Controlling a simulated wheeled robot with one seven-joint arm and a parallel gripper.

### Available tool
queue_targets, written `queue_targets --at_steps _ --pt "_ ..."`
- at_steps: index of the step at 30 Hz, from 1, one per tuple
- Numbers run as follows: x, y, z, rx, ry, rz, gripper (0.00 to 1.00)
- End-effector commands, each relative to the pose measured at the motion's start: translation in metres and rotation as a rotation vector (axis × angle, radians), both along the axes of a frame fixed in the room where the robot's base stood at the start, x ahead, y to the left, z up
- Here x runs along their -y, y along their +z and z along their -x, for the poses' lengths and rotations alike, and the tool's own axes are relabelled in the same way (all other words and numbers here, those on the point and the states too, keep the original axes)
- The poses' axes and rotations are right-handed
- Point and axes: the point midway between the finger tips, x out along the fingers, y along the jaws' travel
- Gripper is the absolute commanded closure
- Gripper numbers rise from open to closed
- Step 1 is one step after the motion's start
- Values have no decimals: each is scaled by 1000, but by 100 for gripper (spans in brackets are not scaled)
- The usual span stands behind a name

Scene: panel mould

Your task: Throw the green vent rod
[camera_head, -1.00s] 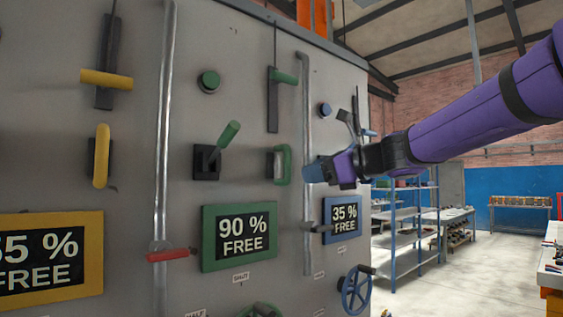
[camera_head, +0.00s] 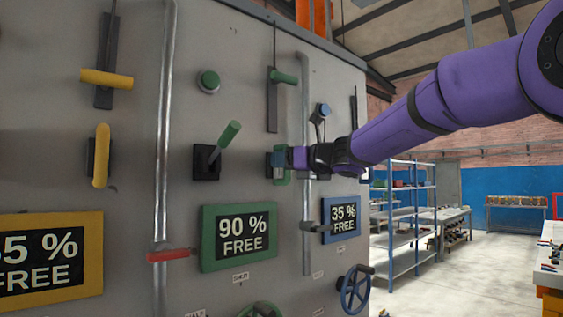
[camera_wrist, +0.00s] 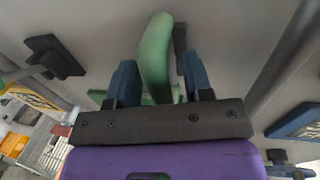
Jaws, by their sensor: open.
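Several green controls sit on the grey panel. A green D-shaped handle (camera_head: 286,176) stands on a dark base, partly covered by my gripper (camera_head: 281,159). In the wrist view, the curved green handle (camera_wrist: 155,52) runs between the two blue fingers of my gripper (camera_wrist: 158,78), which are apart with room on both sides. A green-tipped lever (camera_head: 229,135) leans up and right from a black box to the left. A green rod grip (camera_head: 284,77) sticks out of a dark vertical slot above. The frames carry no readable label naming the vent rod.
Metal pipes (camera_head: 165,120) run vertically on the panel, one (camera_head: 307,240) close to my gripper. A green-framed sign (camera_head: 239,234), a blue-framed sign (camera_head: 341,219), a blue wheel (camera_head: 355,289) and a red lever (camera_head: 170,255) lie below. Blue shelves (camera_head: 400,230) stand at the right.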

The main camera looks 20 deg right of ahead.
Motion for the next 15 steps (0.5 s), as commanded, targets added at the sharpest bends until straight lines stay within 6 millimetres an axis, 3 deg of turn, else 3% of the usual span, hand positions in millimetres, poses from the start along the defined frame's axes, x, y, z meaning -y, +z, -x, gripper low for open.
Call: queue_targets --at_steps 13,15 --pt "-6 0 -9 1 0 1 54" --pt "-6 0 -9 1 0 1 67"
